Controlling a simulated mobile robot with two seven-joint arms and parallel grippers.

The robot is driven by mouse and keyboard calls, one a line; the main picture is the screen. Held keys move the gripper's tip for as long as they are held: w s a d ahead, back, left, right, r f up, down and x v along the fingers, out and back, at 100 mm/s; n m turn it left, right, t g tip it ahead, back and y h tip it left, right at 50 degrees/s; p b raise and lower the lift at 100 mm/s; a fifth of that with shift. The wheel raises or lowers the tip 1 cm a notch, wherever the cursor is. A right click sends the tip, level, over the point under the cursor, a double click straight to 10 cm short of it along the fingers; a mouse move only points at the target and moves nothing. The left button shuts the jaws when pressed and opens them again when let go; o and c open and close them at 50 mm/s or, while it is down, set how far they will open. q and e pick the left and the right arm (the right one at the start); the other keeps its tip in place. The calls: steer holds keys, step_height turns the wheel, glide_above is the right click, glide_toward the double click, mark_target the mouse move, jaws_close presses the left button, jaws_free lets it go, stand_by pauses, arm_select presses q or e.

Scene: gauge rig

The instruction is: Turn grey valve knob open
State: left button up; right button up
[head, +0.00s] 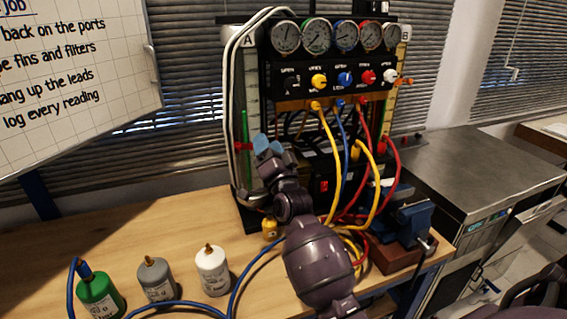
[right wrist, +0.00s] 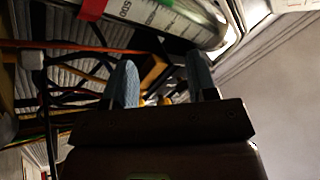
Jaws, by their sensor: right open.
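The gauge rig (head: 330,130) stands at the back of the wooden bench in the head view. Its valve row has a dark grey knob (head: 293,84) at the left end, then a yellow knob (head: 319,81), a blue knob (head: 345,78), a red knob (head: 367,76) and a white knob (head: 389,76). The grey knob is small and dark, so its setting is unclear. My right gripper (head: 268,146) is below and left of the grey knob, apart from it. Its blue fingers also show in the right wrist view (right wrist: 163,82), spread with nothing gripped. My left gripper is out of view.
Yellow, blue and red hoses hang before the rig, right of my right arm. Green (head: 100,297), grey (head: 156,280) and white (head: 212,272) canisters stand at the front left. A blue vise (head: 405,225) is at the right. The bench's left middle is clear.

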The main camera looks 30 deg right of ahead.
step_height(320, 180, down, 8)
steer(key=d+f+m+g+h+b, duration=0.1)
steer(key=m+g+h+b, duration=1)
steer(key=m, duration=2.5)
steer(key=shift+g+y, duration=0.3)
steer(key=shift+g, duration=0.5)
steer(key=p+x, duration=0.2)
steer(key=x, duration=0.7)
steer(key=shift+w+a+r, duration=0.1)
steer(key=shift+w+r, duration=0.05)
steer(key=shift+w, duration=0.15)
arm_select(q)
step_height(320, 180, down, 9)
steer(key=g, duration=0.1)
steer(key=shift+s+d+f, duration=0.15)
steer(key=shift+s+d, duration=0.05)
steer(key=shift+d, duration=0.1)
arm_select(e)
steer(key=shift+w+d, duration=0.3)
steer(key=shift+d, duration=0.2)
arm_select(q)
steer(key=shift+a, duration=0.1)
